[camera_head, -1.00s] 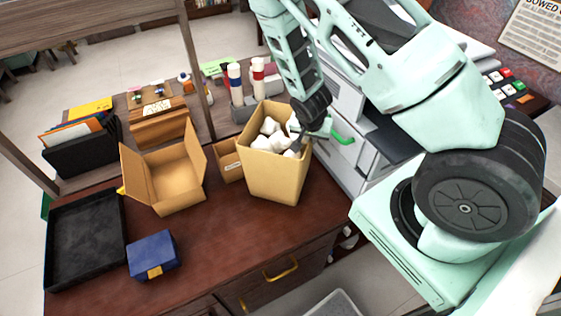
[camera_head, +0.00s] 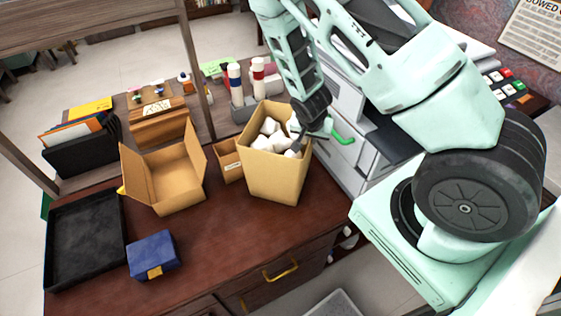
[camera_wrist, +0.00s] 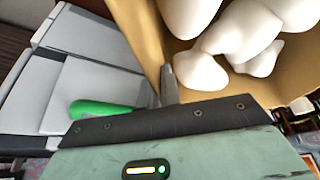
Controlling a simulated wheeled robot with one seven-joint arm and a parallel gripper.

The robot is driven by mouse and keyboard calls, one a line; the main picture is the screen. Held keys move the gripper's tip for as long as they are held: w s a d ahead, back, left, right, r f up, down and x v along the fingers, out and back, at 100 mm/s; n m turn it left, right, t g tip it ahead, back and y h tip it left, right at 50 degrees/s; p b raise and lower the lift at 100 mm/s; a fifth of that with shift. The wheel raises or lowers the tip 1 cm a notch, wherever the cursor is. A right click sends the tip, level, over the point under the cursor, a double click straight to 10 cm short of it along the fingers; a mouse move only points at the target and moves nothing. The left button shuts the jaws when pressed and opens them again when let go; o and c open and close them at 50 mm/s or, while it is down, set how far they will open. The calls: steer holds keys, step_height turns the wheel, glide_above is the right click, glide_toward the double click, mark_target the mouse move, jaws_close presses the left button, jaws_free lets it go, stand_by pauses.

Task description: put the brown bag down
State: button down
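The brown bag (camera_head: 275,178), a tall tan open-topped container filled with white rounded lumps (camera_head: 268,130), is upright at the right part of the desk near its front edge. I cannot tell whether its base touches the desk. My gripper (camera_head: 303,138) is at its right rim. In the wrist view, the fingers of my gripper (camera_wrist: 158,92) are closed about the tan wall of the bag (camera_wrist: 138,30), one inside by the white lumps and one outside. The fingertips are partly hidden by the wall.
The desk (camera_head: 215,235) has bare room in front of the open cardboard box (camera_head: 178,185). A blue box (camera_head: 153,254) and black tray (camera_head: 85,240) are at left. A small brown box (camera_head: 230,168) stands close beside the bag. Grey drawers with a green handle (camera_head: 342,137) are at right.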

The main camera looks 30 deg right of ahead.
mark_target(302, 161)
steer(key=shift+s+r, duration=0.1)
steer(key=shift+r, duration=0.05)
stand_by(0.3)
steer(key=shift+r+b, duration=0.95)
steer(key=shift+r, duration=0.65)
steer(key=s+a+b, duration=0.1)
steer(key=s+a, duration=0.1)
steer(key=s+a+b, duration=0.1)
steer(key=s+a, duration=0.1)
steer(key=a, duration=0.1)
steer(key=s+a+b, duration=0.1)
steer(key=s+a, duration=0.1)
steer(key=a, duration=0.1)
steer(key=shift+b, duration=0.3)
steer(key=shift+s+a+r+p, duration=0.1)
steer(key=shift+s+r+p, duration=0.15)
steer(key=shift+p, duration=0.1)
steer(key=p, duration=0.2)
steer(key=shift+s+a+r+p, duration=0.1)
steer(key=shift+a+r+p, duration=0.05)
steer(key=shift+a+p, duration=0.2)
steer(key=s+a+p, duration=0.1)
steer(key=p, duration=0.2)
steer(key=shift+s+a, duration=0.1)
steer(key=s+a+p, duration=0.2)
steer(key=s+a, duration=0.1)
steer(key=a, duration=0.1)
steer(key=shift+f+p, duration=0.3)
steer(key=shift+p, duration=0.1)
